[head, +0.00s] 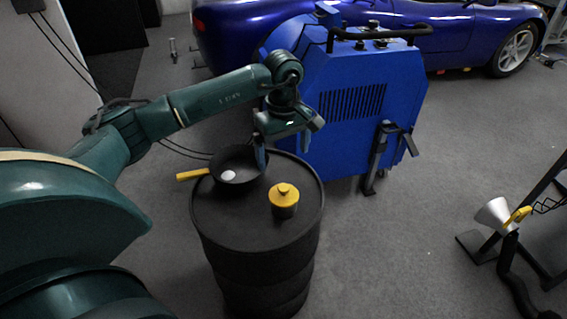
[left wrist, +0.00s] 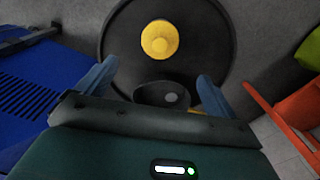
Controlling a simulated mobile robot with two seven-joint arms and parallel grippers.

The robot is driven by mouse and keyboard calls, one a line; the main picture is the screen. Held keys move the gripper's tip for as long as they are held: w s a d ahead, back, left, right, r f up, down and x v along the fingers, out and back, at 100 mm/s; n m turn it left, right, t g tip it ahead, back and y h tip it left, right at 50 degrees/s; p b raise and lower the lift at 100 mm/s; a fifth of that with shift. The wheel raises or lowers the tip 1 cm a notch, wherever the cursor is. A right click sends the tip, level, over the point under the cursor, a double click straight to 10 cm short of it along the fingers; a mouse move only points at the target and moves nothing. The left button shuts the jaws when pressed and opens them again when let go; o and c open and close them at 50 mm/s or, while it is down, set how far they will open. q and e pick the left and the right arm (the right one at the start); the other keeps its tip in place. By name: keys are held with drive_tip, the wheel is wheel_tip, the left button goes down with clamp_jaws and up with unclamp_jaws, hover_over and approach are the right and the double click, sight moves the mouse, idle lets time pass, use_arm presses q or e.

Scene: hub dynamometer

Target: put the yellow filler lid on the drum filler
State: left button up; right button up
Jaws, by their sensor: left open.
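The yellow lid (head: 284,190) has a small knob and sits on a short dark cylinder (head: 284,211) near the front right of the black drum's top (head: 235,220). A black round funnel-like bowl (head: 232,178) with a yellow handle (head: 192,174) and a pale spot inside stands at the back left of the drum. My left gripper (head: 282,155) is open and empty, fingers down near the bowl's back right side. In the left wrist view the lid (left wrist: 159,39) lies beyond the open fingers (left wrist: 155,82), with the bowl (left wrist: 150,95) nearer, partly hidden. My right gripper is not in view.
A blue machine (head: 375,110) with a black handle stands close behind the drum. A blue car (head: 300,35) is at the back. A pale cone with a yellow clip (head: 493,213) on a black hose is at right. An orange frame (left wrist: 280,120) shows in the left wrist view.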

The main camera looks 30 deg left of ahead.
use_arm(q)
drive_tip(key=s+d+f+n+g+h, duration=0.15)
drive_tip(key=s+d+h, duration=0.25)
drive_tip(key=d, duration=0.6)
drive_tip(key=s+d+f+g+h, duration=0.1)
drive_tip(key=s+d+f+h, duration=0.3)
drive_tip(key=d, duration=0.6)
drive_tip(key=s+d+r+n+t+h, duration=0.45)
drive_tip(key=r+n+h, duration=0.2)
drive_tip(key=n, duration=0.25)
drive_tip(key=s+d+r+n+t+h, duration=0.3)
drive_tip(key=d+r+n+t+h, duration=0.25)
drive_tip(key=n, duration=0.45)
drive_tip(key=s+a+f+n+t+y, duration=0.2)
drive_tip(key=a+f+n+y, duration=0.3)
drive_tip(key=n, duration=1.3)
drive_tip(key=s+a+f+n+t+y, duration=0.2)
drive_tip(key=a+n+y, duration=0.7)
drive_tip(key=n, duration=0.9)
wheel_tip(320, 180, down, 4)
drive_tip(key=t+y, duration=0.1)
drive_tip(key=t, duration=0.1)
drive_tip(key=shift+s+t+y, duration=0.2)
drive_tip(key=shift+t+y, duration=0.1)
drive_tip(key=shift+t, duration=0.05)
drive_tip(key=shift+f, duration=0.1)
